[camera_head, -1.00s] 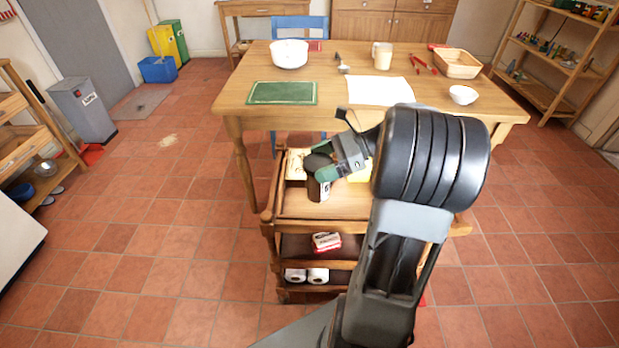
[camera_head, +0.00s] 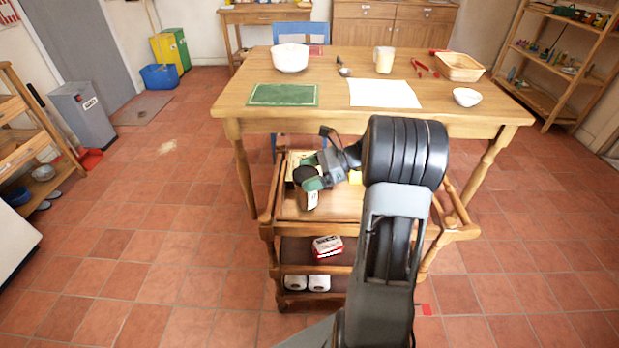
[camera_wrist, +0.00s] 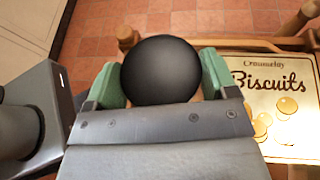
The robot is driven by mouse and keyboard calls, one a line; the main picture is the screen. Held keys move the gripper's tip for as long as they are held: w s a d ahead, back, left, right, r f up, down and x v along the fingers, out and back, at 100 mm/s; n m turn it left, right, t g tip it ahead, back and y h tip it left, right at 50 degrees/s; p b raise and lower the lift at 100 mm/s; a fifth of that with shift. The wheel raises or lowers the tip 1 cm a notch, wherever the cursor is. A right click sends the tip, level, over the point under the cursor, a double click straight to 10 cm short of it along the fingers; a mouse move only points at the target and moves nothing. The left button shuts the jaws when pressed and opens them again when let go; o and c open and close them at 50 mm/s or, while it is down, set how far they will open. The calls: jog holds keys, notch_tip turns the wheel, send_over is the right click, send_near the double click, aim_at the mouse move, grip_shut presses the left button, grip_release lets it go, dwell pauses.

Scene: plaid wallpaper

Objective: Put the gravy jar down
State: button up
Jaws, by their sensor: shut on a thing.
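The gravy jar (camera_head: 307,197) has a dark round lid and a brown body with a pale label. It is upright at the left front of the wooden trolley's top (camera_head: 340,205). My gripper (camera_head: 312,180) is shut on the jar near its lid, one green fingertip on each side. In the wrist view the black lid (camera_wrist: 160,70) sits between the green fingers and hides the jar's body. I cannot tell whether the jar's base touches the trolley top.
A biscuits box (camera_wrist: 270,100) lies on the trolley beside the jar. A yellow thing (camera_head: 355,177) is partly hidden behind my arm. The lower shelves hold a red and white box (camera_head: 327,246) and white rolls (camera_head: 307,283). The dining table (camera_head: 290,113) stands behind.

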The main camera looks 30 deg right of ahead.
jog(key=shift+f, duration=0.25)
jog(key=o, duration=1.4)
jog(key=shift+r, duration=0.15)
jog(key=p+v, duration=0.3)
jog(key=v, duration=0.8)
jog(key=s+a+n+h, duration=0.4)
jog(key=a+n, duration=0.2)
jog(key=n, duration=0.1)
jog(key=s+a+n+g+h, duration=0.1)
jog(key=s+a+n+h, duration=0.3)
jog(key=a+n, duration=0.3)
jog(key=s+a+n+h, duration=0.5)
jog(key=a+n, duration=0.2)
jog(key=n, duration=0.1)
jog(key=shift+s+r+g, duration=0.1)
jog(key=shift+r+g, duration=0.1)
jog(key=shift+g, duration=0.1)
